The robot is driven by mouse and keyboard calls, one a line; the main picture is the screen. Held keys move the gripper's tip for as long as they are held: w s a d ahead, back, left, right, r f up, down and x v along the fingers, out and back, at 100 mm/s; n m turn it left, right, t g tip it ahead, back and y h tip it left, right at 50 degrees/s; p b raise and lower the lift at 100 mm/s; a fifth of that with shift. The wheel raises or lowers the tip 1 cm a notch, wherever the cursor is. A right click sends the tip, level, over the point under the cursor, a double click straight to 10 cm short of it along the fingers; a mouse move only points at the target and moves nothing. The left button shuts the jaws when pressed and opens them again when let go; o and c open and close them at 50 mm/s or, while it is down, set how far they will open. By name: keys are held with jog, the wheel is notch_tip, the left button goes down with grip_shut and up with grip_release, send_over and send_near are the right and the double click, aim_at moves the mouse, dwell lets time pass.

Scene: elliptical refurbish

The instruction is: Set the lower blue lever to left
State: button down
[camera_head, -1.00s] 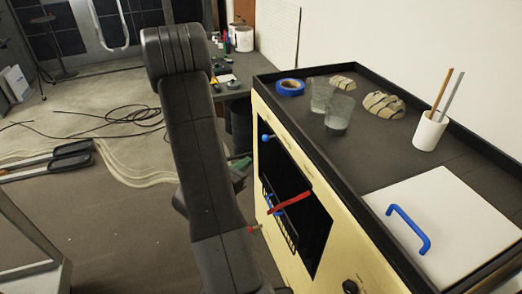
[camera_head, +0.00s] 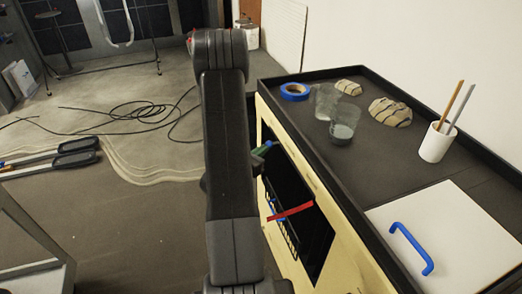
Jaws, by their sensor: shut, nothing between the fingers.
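The yellow cabinet (camera_head: 349,254) has a dark front panel (camera_head: 318,240) facing left. Small blue parts (camera_head: 277,217) show low on this panel beside a red bar (camera_head: 291,212); they look like the lower blue lever, but its exact position cannot be told. A blue knob (camera_head: 268,143) shows higher on the panel, partly hidden. My dark arm stands upright in front of the cabinet's left side.
The cabinet's rimmed top (camera_head: 375,165) holds blue tape (camera_head: 295,91), glasses (camera_head: 343,122), striped stones (camera_head: 390,112), a white cup (camera_head: 436,142) with sticks, and a white lid (camera_head: 455,235) with a blue handle (camera_head: 411,247). Cables (camera_head: 135,112) lie on the floor left.

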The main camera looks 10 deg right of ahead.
jog(key=w+a+b, duration=0.1)
jog(key=w+b, duration=0.1)
jog(key=w, duration=0.5)
jog(key=shift+w+a+b, duration=0.35)
jog(key=shift+w, duration=0.05)
jog(key=shift+r, duration=0.15)
jog(key=shift+a, duration=0.1)
